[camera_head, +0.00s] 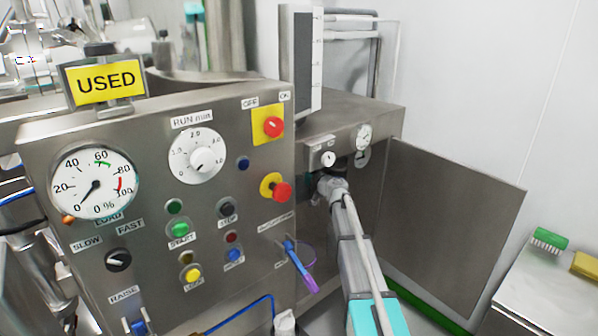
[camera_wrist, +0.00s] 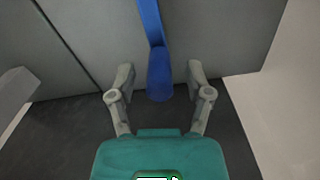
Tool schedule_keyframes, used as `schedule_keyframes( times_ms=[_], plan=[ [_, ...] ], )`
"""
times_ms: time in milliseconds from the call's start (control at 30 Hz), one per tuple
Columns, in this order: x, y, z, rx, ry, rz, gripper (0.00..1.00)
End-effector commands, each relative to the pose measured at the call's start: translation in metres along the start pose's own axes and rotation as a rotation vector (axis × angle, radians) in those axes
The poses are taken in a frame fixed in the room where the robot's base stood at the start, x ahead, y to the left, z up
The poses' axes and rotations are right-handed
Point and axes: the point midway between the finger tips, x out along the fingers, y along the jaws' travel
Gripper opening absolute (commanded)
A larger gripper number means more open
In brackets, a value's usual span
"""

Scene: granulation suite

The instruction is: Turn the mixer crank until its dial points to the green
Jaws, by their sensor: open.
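A blue bar with a thicker rounded end, which looks like the crank handle (camera_wrist: 160,75), hangs between the spread fingers of my gripper (camera_wrist: 160,95) in the wrist view. The fingers appear open, with a gap on each side of the handle. In the head view my gripper (camera_head: 330,186) is at the recess right of the control panel and hides what is there. A small round dial (camera_head: 363,138) sits above it; its pointer is too small to read. The large LOAD dial (camera_head: 96,184) has a green mark near 60, and its needle points low left, near 0.
The control panel (camera_head: 220,190) carries knobs and buttons, with a blue and purple lever (camera_head: 298,262) sticking out left of my arm. An open grey door (camera_head: 455,225) stands right of my arm. A side table (camera_head: 550,290) holds a green brush (camera_head: 549,239).

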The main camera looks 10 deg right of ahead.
Motion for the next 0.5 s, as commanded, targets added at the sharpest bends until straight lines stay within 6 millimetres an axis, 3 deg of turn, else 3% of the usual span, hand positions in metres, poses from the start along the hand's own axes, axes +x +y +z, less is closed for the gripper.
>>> schedule_keyframes(
  times_ms=[433, 500],
  plan=[
    [0.0061, 0.0009, -0.0001, 0.000, 0.000, 0.002, 0.65],
    [0.0060, 0.0010, -0.0002, 0.000, 0.000, 0.002, 0.54]
  ],
)
